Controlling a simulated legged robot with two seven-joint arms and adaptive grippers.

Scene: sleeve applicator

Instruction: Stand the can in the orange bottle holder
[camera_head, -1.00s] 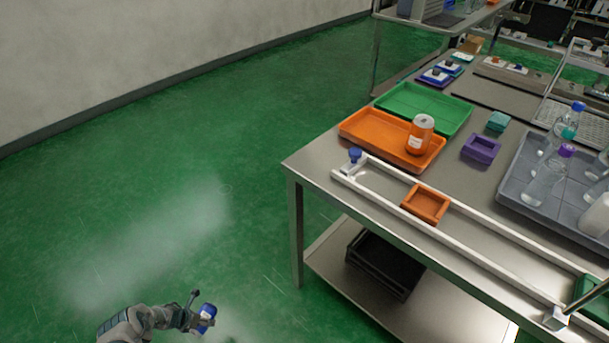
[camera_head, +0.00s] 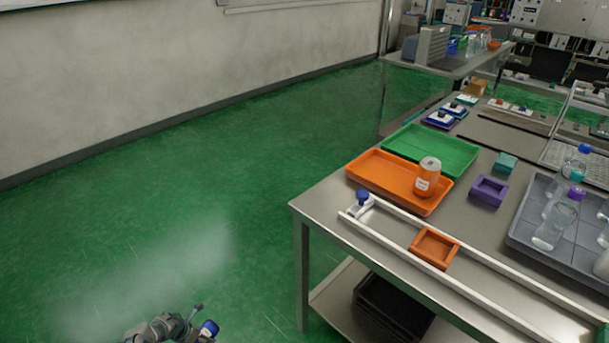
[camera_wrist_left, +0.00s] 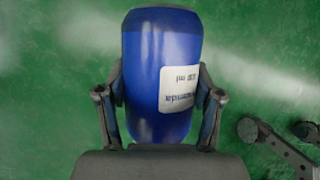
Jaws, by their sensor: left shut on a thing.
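A blue can (camera_wrist_left: 165,75) with a white label is held in my left gripper (camera_wrist_left: 163,105), with one finger on each side of it. In the head view the can (camera_head: 209,328) shows at the bottom edge, and my left gripper (camera_head: 194,325) holds it over the green floor, well left of the table. The orange bottle holder (camera_head: 434,248), a small square open block, sits between the white rails on the table. A second can (camera_head: 428,177), orange with a white label, stands upright in the orange tray (camera_head: 375,180). My right gripper is out of view.
The metal table (camera_head: 325,205) has its near corner right of the can. White rails (camera_head: 480,270) run along its front edge, with a blue-topped piece (camera_head: 362,197) at their left end. A purple holder (camera_head: 489,191), a teal holder (camera_head: 506,162), a green tray (camera_head: 465,160) and a grey bottle tray (camera_head: 520,232) stand behind.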

